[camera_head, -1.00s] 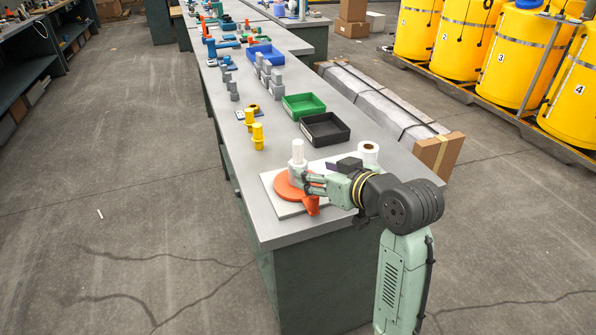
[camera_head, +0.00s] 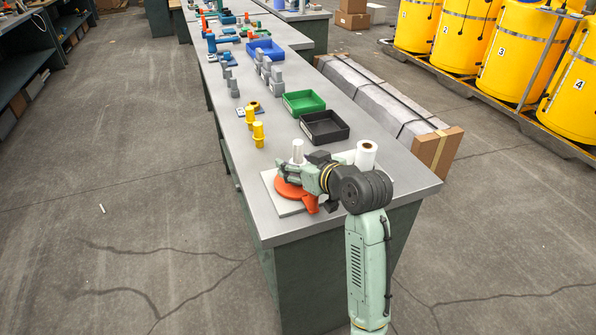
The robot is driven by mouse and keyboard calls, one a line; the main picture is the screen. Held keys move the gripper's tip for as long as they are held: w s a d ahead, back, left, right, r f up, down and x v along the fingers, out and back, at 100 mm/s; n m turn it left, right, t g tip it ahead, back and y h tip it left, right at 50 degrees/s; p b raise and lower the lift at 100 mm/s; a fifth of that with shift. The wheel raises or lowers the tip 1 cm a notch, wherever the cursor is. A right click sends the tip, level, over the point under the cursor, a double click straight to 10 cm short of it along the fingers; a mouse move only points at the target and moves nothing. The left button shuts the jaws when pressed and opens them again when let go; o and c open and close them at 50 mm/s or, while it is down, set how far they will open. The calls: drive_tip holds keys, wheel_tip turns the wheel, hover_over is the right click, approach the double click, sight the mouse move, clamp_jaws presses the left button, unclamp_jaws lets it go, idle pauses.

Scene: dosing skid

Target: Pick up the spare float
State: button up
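A white upright cylinder (camera_head: 297,149) stands at the near end of the long grey bench, above a round orange piece (camera_head: 291,190) on a pale board (camera_head: 277,204). I cannot tell for certain which object is the spare float. My gripper (camera_head: 286,173) reaches in from the right, with its fingers low in front of the white cylinder and over the orange piece. The fingers hide the cylinder's lower part. They are too small to tell whether they are open or shut, or whether they touch it.
A white roll (camera_head: 366,155) stands right of my gripper. Black (camera_head: 325,127) and green (camera_head: 303,103) trays lie further back. Yellow pieces (camera_head: 258,134) stand near the left edge, with grey fittings (camera_head: 234,88) beyond.

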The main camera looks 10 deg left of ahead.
drive_tip(key=c, duration=1.2)
drive_tip(key=shift+r, duration=0.15)
